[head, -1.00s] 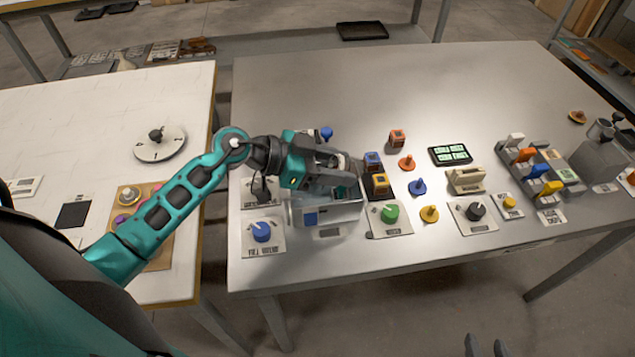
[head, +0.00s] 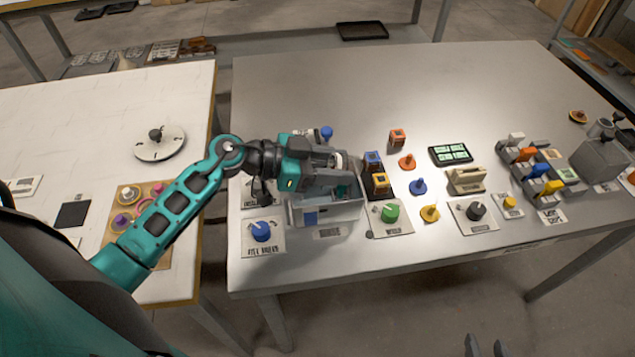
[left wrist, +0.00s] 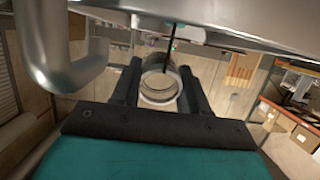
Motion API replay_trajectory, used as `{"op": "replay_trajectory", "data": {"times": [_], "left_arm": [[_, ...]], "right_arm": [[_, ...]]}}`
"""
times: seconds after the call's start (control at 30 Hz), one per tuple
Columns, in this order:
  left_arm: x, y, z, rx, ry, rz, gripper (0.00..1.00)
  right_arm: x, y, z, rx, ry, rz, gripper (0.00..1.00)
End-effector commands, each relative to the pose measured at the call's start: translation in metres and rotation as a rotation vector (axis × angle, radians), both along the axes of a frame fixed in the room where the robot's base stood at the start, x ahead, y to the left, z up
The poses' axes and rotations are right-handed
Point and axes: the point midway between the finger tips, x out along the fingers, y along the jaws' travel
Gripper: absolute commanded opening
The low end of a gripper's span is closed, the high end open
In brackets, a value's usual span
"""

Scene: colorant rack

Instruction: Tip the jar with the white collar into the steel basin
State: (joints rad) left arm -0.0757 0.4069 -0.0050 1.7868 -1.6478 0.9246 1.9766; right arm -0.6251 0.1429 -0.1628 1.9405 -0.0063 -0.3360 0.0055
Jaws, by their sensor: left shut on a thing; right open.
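My left gripper (head: 335,172) is shut on a jar, above the basin on the left of the grey table. The jar's pale collar (head: 341,160) shows at the fingertips in the head view. In the left wrist view the round jar (left wrist: 160,84) sits between the two fingers, its ring-like end facing the camera. The box-shaped grey basin (head: 342,214) is directly below, partly hidden by the gripper. I cannot see its contents clearly. My right gripper (head: 486,347) is open and empty at the bottom edge, in front of the table; only its fingertips show.
A blue knob (head: 261,231) stands left of the basin, and a green knob (head: 390,212) right of it. A lit display (head: 451,154) lies farther right. The back of the table is clear.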

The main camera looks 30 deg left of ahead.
Motion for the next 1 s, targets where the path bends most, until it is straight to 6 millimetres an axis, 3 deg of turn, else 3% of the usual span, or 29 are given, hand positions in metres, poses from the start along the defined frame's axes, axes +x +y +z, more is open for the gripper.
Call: {"op": "replay_trajectory", "data": {"times": [1.0], "left_arm": [[-0.006,0.008,0.000,-0.084,-0.061,0.001,0.14]], "right_arm": [[0.000,0.000,-0.014,0.000,0.000,0.000,0.43]]}}
